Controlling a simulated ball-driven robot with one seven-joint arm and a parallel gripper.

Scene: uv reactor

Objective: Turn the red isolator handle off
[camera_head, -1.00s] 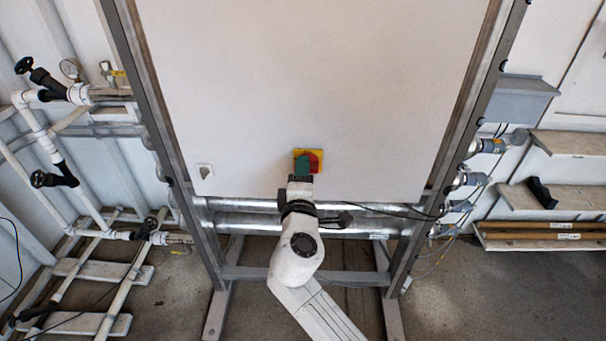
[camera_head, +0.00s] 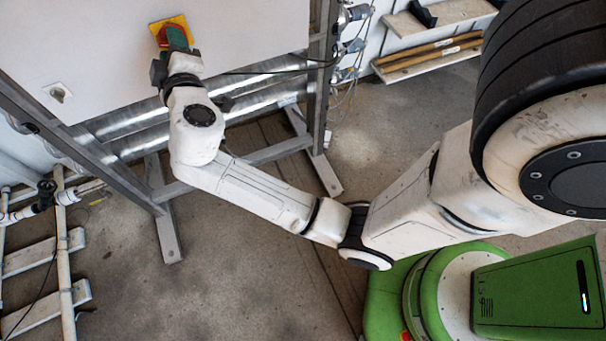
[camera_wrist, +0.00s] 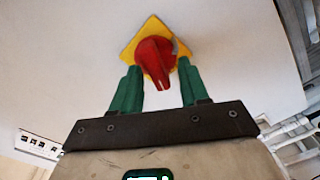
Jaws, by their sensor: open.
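The red isolator handle (camera_wrist: 153,60) sits on a yellow square plate (camera_wrist: 127,54) on the white cabinet front. In the wrist view the handle points down toward my gripper, with the plate turned like a diamond. My gripper (camera_wrist: 160,75) is open, with one green finger on each side of the handle's lower part. I cannot tell whether the fingers touch it. In the head view the yellow plate (camera_head: 158,28) is at the upper left, and my gripper (camera_head: 176,40) covers most of the handle.
A small white socket (camera_head: 58,92) is on the cabinet's lower left. Metal pipes (camera_head: 240,92) run below the cabinet between the legs of the grey frame (camera_head: 168,235). White pipework (camera_head: 63,230) stands at the left. The floor in front is clear.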

